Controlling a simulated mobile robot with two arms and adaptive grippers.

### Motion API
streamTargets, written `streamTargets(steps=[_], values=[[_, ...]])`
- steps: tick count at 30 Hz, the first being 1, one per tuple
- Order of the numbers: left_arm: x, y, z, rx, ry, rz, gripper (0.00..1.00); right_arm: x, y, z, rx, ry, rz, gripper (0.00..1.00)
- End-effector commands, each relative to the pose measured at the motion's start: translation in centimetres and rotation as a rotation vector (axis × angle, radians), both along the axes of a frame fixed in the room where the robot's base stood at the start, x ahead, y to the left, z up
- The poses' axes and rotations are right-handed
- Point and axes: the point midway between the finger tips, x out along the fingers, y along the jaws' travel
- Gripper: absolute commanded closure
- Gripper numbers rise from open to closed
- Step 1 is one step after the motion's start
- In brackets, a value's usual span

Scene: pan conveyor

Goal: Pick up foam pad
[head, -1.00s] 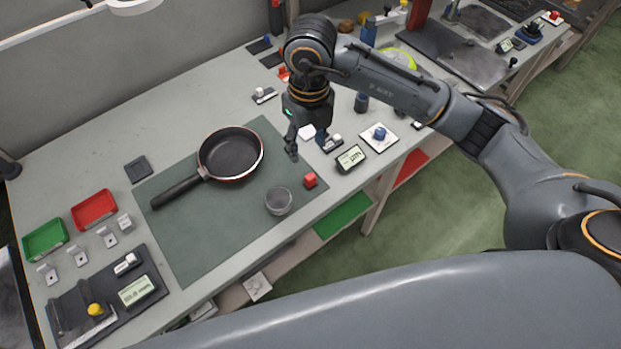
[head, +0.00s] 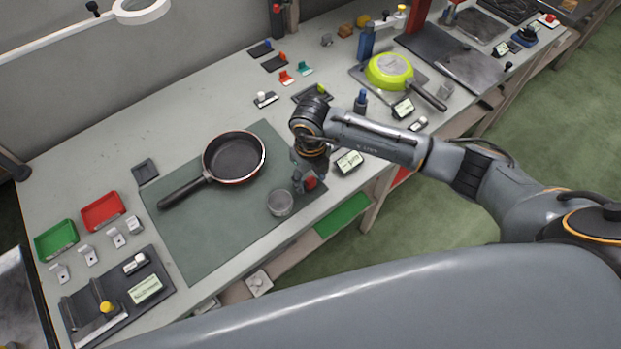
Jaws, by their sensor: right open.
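A small dark square pad (head: 145,171), which looks most like the foam pad, lies flat on the table left of the frying pan. My right gripper (head: 303,184) points down over the right edge of the green mat, far to the right of that pad. My left gripper is not in view.
A black frying pan (head: 235,158) and a clear cup (head: 280,203) stand on the green mat (head: 215,235). Red (head: 102,211) and green (head: 57,239) trays sit at the left. A lime pan (head: 389,71) is at the back right. The mat's front part is clear.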

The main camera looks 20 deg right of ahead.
Motion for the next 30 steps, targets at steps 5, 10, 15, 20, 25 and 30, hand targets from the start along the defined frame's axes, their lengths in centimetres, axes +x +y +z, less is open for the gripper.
streamTargets(steps=[5, 10, 15, 20, 25, 30], values=[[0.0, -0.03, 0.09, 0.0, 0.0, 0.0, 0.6, -0.02, 0.02, -0.57, 0.001, -0.001, 0.001, 0.49], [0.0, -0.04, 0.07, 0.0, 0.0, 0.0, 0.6, -0.01, 0.03, -0.54, 0.001, -0.001, 0.001, 0.61], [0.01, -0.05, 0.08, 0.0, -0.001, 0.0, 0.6, -0.01, 0.03, -0.51, 0.001, -0.001, 0.001, 0.96], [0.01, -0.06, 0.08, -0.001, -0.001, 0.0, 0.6, 0.01, 0.03, -0.48, 0.001, -0.001, 0.001, 1.0], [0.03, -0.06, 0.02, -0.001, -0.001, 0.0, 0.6, 0.02, 0.03, -0.43, 0.001, -0.001, 0.001, 1.0], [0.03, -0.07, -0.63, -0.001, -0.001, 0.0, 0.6, 0.14, 0.03, 0.36, 0.002, -0.005, 0.002, 1.0]])
